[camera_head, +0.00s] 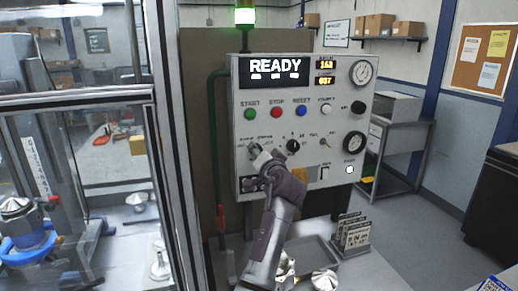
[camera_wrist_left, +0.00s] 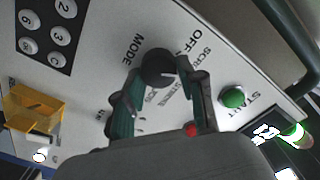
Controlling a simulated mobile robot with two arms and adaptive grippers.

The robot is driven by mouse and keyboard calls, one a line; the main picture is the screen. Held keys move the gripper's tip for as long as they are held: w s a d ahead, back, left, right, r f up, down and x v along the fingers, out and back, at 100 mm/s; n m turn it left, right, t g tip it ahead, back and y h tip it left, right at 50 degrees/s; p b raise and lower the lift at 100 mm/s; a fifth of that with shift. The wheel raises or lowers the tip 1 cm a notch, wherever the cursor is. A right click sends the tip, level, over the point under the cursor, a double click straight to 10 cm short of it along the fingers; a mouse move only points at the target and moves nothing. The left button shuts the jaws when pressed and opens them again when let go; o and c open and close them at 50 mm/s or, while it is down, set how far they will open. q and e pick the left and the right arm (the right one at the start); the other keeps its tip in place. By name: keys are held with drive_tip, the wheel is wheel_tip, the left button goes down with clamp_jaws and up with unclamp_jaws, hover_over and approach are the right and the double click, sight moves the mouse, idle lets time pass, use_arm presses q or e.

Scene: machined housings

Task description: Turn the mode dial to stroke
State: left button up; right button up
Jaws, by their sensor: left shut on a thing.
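The mode dial is a dark round knob on the pale control panel, next to the printed word MODE in the left wrist view (camera_wrist_left: 158,66). My left gripper (camera_wrist_left: 159,78) has one finger on each side of the dial and is shut on it. In the head view my left gripper (camera_head: 258,156) reaches up from below to the panel's left part and covers most of the dial. Labels around the dial include OFF; the others are partly hidden or too blurred to read surely. I cannot tell which label the dial points to. My right gripper is not in view.
The control panel (camera_head: 308,183) has a READY display (camera_head: 275,66), a green START button (camera_head: 250,113), red and blue buttons, another black knob (camera_head: 293,146) and gauges. A yellow cover (camera_wrist_left: 35,108) and keypad (camera_wrist_left: 48,35) lie near my gripper. A glazed frame (camera_head: 165,130) stands left.

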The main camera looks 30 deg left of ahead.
use_arm(q)
drive_tip(key=shift+m+p, duration=3.1)
drive_tip(key=shift+m, duration=1.7)
drive_tip(key=o, duration=0.9)
drive_tip(key=shift+w, duration=0.1)
drive_tip(key=shift+o, duration=1.1)
drive_tip(key=shift+f, duration=0.15)
